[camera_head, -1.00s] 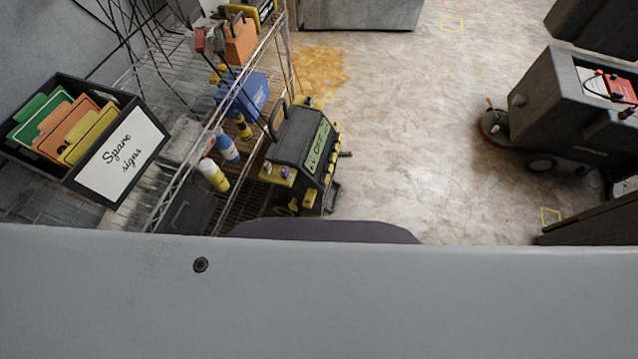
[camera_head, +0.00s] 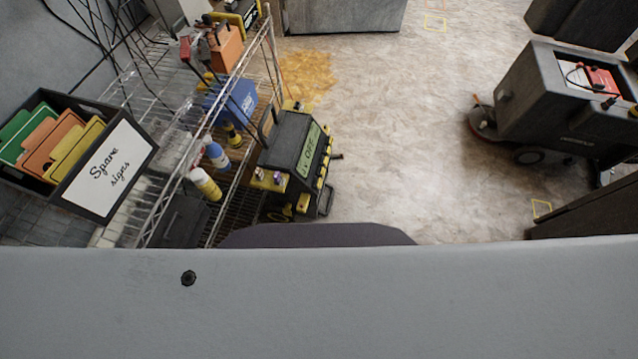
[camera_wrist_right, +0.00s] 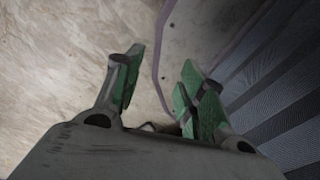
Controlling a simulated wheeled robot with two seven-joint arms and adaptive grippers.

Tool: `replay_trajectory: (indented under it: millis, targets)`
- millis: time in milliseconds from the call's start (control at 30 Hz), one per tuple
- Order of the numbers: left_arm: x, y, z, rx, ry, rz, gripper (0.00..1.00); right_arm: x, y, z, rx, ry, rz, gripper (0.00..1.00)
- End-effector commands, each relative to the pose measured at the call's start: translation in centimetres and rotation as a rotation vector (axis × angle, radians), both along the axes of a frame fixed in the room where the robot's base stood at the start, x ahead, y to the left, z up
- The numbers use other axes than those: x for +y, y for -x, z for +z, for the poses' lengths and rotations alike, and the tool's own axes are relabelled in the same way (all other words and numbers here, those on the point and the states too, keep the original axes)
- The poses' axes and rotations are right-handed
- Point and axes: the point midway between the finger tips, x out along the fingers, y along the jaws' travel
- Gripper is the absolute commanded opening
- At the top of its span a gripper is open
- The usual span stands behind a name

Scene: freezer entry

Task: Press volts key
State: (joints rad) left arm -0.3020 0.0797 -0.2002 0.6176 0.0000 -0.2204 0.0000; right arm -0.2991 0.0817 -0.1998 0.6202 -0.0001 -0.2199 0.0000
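A dark box-shaped device (camera_head: 288,140) with yellow parts stands beside the wire shelf in the head view. Its slanted green display (camera_head: 308,150) reads something like "OFF". Small yellow keys (camera_head: 322,170) run along its right edge; their labels are too small to read, so I cannot tell which is the volts key. My right gripper (camera_wrist_right: 160,60) shows in the right wrist view, its green-padded fingers apart with nothing between them. The device is not recognisable in that view. Neither gripper shows in the head view.
The wire shelf (camera_head: 168,195) at left holds a "Spare signs" box (camera_head: 108,168), bottles (camera_head: 206,184) and a blue container (camera_head: 232,104). A floor-cleaning machine (camera_head: 560,95) stands at right. An orange spill (camera_head: 305,75) lies beyond the device. The middle floor (camera_head: 420,130) is clear.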

Motion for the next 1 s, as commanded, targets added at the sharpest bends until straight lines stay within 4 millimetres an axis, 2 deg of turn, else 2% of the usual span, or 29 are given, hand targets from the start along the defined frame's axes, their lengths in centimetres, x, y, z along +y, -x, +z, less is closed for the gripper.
replay_trajectory:
  millis: [467, 767, 1000]
  targets:
    - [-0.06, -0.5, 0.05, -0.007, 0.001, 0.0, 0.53, 0.09, 0.05, 0.0, 0.0, -0.001, -0.001, 0.4]
    - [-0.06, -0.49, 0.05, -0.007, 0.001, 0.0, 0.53, 0.33, 0.1, -0.01, 0.002, -0.003, -0.001, 0.01]
    - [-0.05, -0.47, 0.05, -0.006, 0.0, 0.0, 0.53, 0.32, 0.12, -0.01, 0.002, -0.004, -0.001, 0.0]
